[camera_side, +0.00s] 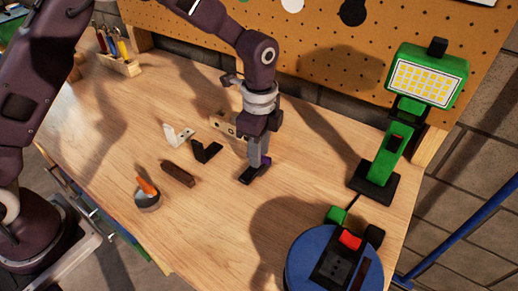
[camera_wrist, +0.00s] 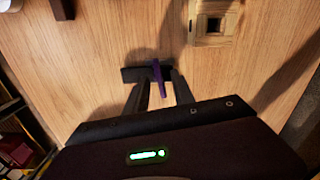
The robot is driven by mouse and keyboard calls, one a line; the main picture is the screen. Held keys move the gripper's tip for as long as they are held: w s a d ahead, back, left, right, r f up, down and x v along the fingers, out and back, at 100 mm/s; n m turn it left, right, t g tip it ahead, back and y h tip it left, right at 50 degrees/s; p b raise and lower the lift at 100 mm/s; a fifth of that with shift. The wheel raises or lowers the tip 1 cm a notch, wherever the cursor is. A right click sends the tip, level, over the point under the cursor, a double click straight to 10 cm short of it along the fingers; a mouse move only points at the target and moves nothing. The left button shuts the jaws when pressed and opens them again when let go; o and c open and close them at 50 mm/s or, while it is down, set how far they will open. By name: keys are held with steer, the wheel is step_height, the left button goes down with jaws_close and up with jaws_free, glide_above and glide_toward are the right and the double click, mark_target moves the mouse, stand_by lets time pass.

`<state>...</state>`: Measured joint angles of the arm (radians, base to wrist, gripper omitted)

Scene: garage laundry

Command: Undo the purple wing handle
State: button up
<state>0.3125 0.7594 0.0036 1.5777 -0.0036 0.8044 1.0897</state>
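The purple wing handle (camera_wrist: 158,76) stands over a small dark base (camera_wrist: 132,74) on the wooden bench in the wrist view. My gripper (camera_wrist: 160,82) is down at it, with one dark finger on each side of the handle. The fingers look spread, with narrow gaps beside the handle; firm contact is not visible. In the side view my gripper (camera_side: 258,163) points down onto the dark base (camera_side: 250,177), and only a sliver of the purple handle (camera_side: 267,160) shows beside the fingers. The rest of it is hidden there.
A white bracket (camera_side: 178,135), a black bracket (camera_side: 206,152) and a brown block (camera_side: 178,174) lie left of my gripper. A wooden block (camera_wrist: 213,25) is close behind. A green lamp (camera_side: 402,130) and blue round machine (camera_side: 305,265) stand right. Bench between is clear.

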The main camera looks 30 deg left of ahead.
jaws_close()
steer(key=shift+n, duration=0.3)
steer(key=n, duration=0.5)
steer(key=shift+n, duration=0.3)
steer(key=n, duration=0.6)
steer(key=shift+n, duration=0.3)
steer(key=shift+s, duration=0.1)
stand_by(0.5)
